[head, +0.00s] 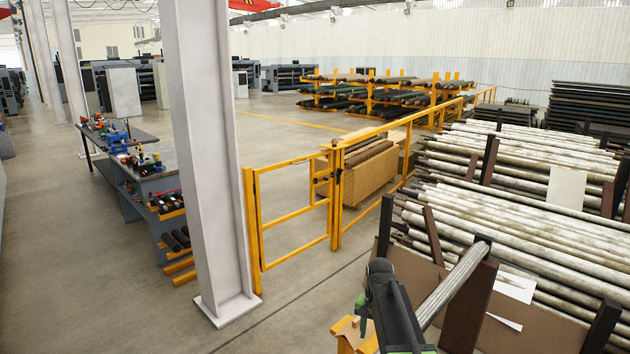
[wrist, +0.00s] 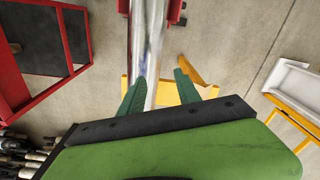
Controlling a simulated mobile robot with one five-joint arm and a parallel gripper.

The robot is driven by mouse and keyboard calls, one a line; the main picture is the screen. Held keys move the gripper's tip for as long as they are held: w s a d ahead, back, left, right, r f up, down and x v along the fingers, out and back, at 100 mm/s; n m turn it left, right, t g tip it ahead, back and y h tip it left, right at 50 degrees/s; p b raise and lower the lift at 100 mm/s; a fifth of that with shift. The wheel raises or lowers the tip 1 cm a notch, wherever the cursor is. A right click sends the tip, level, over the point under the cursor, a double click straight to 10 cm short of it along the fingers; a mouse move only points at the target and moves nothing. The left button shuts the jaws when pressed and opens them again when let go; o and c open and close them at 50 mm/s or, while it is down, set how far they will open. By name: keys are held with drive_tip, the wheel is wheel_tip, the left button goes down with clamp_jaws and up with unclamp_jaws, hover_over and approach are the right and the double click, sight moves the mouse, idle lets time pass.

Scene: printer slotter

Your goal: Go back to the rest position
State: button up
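My gripper (wrist: 158,85) shows in the wrist view with its two green fingers apart. It is open. A shiny metal cylinder (wrist: 148,45) runs down from the top of that view into the space between the fingers, closer to the left one. A gap shows on the right, and I cannot tell whether the left finger touches it. In the head view a metal cylinder (head: 455,285) slants down at the lower right, and my dark arm partly hides it. The fingers are not clear there.
A yellow support (head: 352,335) stands beside my arm. Racks of long metal cylinders (head: 510,220) fill the right. A white column (head: 205,150) and a yellow gate (head: 292,215) stand left of my arm. A workbench (head: 150,180) stands farther left.

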drive_tip(key=s+n, duration=0.5)
drive_tip(key=s, duration=0.9)
wheel_tip(320, 180, down, 7)
drive_tip(key=s+b, duration=0.2)
drive_tip(key=b, duration=0.5)
drive_tip(key=shift+s+a, duration=0.3)
drive_tip(key=shift+s, duration=0.05)
drive_tip(key=shift+f, duration=0.1)
drive_tip(key=shift+d, duration=0.1)
